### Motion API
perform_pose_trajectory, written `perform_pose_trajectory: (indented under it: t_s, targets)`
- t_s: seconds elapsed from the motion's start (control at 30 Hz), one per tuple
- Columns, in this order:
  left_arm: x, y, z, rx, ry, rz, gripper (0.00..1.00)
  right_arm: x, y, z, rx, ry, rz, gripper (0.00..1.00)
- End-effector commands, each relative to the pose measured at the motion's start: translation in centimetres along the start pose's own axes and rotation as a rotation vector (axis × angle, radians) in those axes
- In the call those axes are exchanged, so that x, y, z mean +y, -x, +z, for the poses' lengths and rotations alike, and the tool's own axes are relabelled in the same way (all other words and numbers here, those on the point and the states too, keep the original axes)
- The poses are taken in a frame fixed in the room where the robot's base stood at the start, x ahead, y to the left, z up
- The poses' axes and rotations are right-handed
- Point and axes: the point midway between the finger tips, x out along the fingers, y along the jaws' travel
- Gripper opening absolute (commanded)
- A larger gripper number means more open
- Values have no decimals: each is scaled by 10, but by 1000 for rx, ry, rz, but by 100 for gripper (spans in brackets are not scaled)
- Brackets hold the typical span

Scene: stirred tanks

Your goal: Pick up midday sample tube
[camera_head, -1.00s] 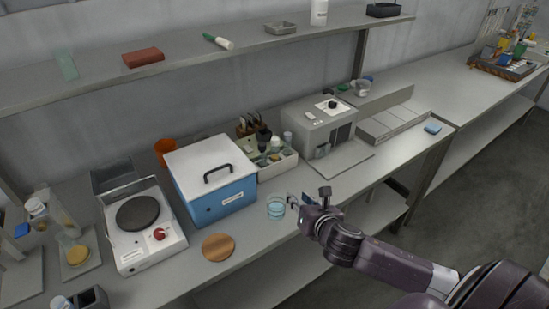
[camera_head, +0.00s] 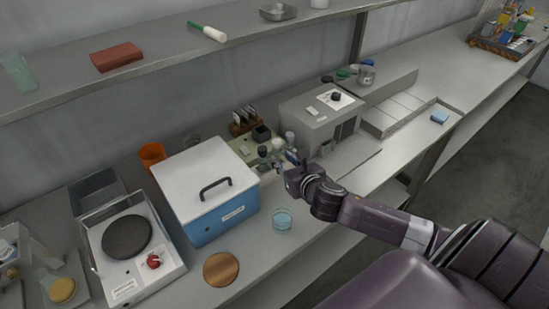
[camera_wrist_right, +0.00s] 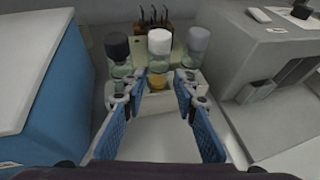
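In the right wrist view, three capped sample tubes stand in a row in a pale tray (camera_wrist_right: 190,77): a black-capped tube (camera_wrist_right: 117,46), a white-capped tube (camera_wrist_right: 159,42) and a grey-capped tube (camera_wrist_right: 198,40). No readable label shows which is the midday one. My right gripper (camera_wrist_right: 160,90) is open and empty, with the white-capped tube between and beyond its fingertips. In the head view my right gripper (camera_head: 288,160) is at the front right of the tray, partly hiding the tubes. My left gripper is not in view.
A blue box with a white lid (camera_head: 207,185) stands left of the tray, and a grey instrument (camera_head: 318,115) stands right. A glass dish (camera_head: 282,219) and a wooden disc (camera_head: 221,269) lie in front. A small dark rack (camera_head: 243,124) is behind.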

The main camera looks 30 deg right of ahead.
Motion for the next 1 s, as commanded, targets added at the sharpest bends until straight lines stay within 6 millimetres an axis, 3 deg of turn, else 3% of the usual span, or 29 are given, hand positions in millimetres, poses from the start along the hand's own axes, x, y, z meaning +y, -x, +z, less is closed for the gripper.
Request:
perform_pose_trajectory:
  t_s: [0.1,0.27,0.53,0.67,0.87,1.0]
  targets:
    - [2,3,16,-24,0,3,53,1,-6,1,0,-2,1,27]
    - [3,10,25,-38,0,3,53,2,-22,1,0,-4,0,27]
    - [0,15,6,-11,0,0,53,3,-52,-1,1,-1,1,27]
    - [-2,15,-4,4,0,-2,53,3,-56,-2,0,0,3,27]
    - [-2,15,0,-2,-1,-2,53,3,-56,-2,1,0,3,27]
    - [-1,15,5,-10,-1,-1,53,3,-56,-2,1,0,3,11]
